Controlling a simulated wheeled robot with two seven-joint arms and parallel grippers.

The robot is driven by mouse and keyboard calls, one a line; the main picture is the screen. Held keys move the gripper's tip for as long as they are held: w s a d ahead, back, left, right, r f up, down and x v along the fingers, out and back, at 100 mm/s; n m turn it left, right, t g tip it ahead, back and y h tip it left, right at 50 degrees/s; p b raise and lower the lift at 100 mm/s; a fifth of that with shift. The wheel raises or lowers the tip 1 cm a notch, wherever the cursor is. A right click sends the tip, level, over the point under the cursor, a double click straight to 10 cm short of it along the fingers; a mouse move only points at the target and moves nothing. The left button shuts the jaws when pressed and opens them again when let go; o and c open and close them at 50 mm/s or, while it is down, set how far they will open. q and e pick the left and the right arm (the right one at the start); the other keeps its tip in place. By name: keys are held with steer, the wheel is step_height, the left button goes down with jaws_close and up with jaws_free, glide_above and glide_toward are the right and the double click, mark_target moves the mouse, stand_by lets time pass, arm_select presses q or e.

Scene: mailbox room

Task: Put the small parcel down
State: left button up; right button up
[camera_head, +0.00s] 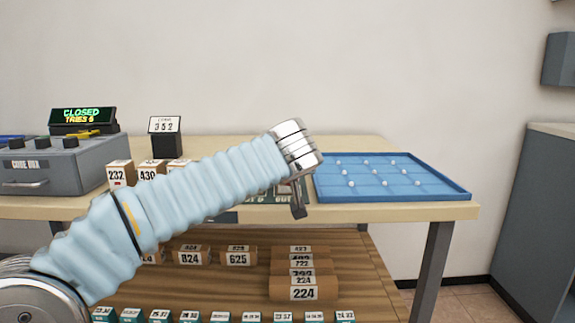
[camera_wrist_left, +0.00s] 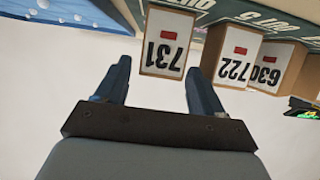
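My left gripper (camera_head: 298,207) shows only in part past the end of my pale blue sleeved arm in the head view. In the left wrist view, which is upside down, its two dark fingers (camera_wrist_left: 160,82) are apart. A small brown parcel labelled 731 (camera_wrist_left: 164,42) stands between and beyond the fingertips, with a narrow gap visible on its left side; contact on the right is hard to tell. It appears to stand on the dark green lettered mat (camera_wrist_left: 225,8). In the head view my arm hides this parcel. My right gripper is not in view.
Parcels 722 (camera_wrist_left: 237,57) and 630 (camera_wrist_left: 270,67) stand beside 731. A blue tray (camera_head: 440,190) with small white knobs lies on the table to the right. More parcels lie on the lower shelf (camera_head: 345,260).

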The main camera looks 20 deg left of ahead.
arm_select(q)
steer(key=shift+r, duration=0.15)
steer(key=shift+s+d+r, duration=0.1)
steer(key=shift+s, duration=0.05)
steer(key=v, duration=1.1)
steer(key=shift+s+r, duration=0.1)
steer(key=shift+s, duration=0.2)
